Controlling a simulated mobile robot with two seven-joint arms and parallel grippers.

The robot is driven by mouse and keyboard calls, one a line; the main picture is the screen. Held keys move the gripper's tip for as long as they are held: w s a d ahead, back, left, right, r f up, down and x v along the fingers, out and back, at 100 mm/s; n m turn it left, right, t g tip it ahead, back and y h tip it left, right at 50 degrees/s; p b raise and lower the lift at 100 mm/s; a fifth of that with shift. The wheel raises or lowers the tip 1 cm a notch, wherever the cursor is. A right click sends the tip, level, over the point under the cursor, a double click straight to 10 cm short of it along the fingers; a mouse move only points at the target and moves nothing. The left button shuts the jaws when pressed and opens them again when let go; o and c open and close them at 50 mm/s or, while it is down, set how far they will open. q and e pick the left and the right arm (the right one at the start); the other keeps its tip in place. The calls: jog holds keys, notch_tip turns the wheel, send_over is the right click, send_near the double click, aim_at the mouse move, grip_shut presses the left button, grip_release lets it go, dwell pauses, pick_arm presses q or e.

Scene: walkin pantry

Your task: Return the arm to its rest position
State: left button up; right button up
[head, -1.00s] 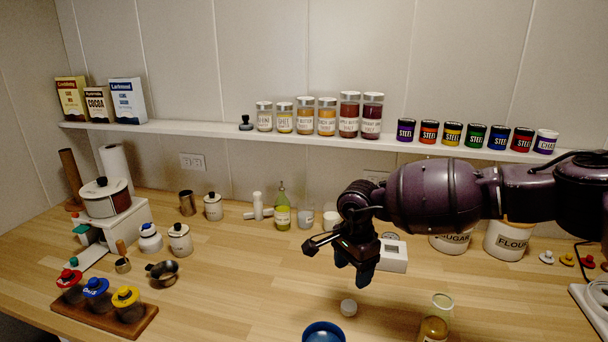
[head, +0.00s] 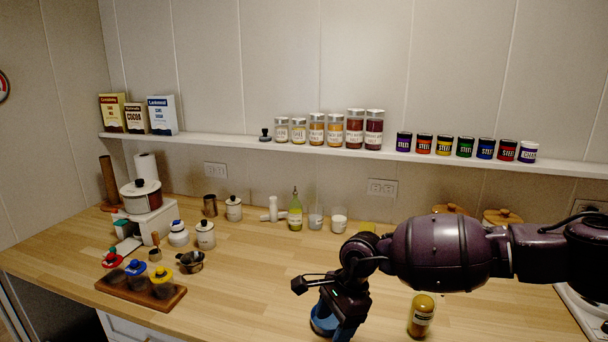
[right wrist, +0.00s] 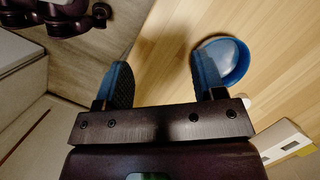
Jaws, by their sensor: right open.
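My right arm reaches in from the right side of the head view, across the front of the counter. Its gripper (head: 343,322) points down, close to a blue bowl (head: 319,325) and partly covering it. In the right wrist view the two fingers of the gripper (right wrist: 162,80) stand wide apart with nothing between them. The blue bowl (right wrist: 236,60) shows there beside and partly behind the right-hand finger; I cannot tell whether they touch. My left gripper is not in view.
A jar with a yellowish lid (head: 422,314) stands on the counter (head: 240,290) just below my forearm. My arm partly hides canisters with wooden lids (head: 502,216). A spice rack (head: 176,298) sits front left. A wall shelf (head: 225,139) holds jars, cans and boxes.

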jog(key=s+a+r+m+t+y, duration=0.1)
jog(key=s+a+r+m+y, duration=0.2)
jog(key=s+a+m+y, duration=0.35)
jog(key=s+a+r+m+t+y, duration=0.1)
jog(key=s+a+r+m+y, duration=0.3)
jog(key=a+y, duration=0.45)
jog(key=w+d+r+m+t+h, duration=0.15)
jog(key=d+m+t+h, duration=0.4)
jog(key=m, duration=0.85)
jog(key=w+d+m+t+h, duration=0.25)
jog(key=d+m+t, duration=0.35)
jog(key=m+t, duration=0.6)
jog(key=s+d+f+m+g+h, duration=0.3)
jog(key=d+f+m+h, duration=0.3)
jog(key=d+m+h, duration=0.3)
jog(key=s+d+f+m+g+h, duration=0.1)
jog(key=s+d+f+m+g, duration=0.35)
jog(key=s, duration=0.35)
jog(key=s+d+f+m+g+h, duration=0.1)
jog(key=s+d+f+m+g, duration=0.25)
jog(key=s+d, duration=0.3)
jog(key=s+d+f+m+g, duration=0.4)
jog(key=s+d+m, duration=0.1)
jog(key=s, duration=0.3)
jog(key=w+f+t, duration=0.7)
jog(key=f+t, duration=0.1)
jog(key=f, duration=0.2)
jog(key=shift+w, duration=0.2)
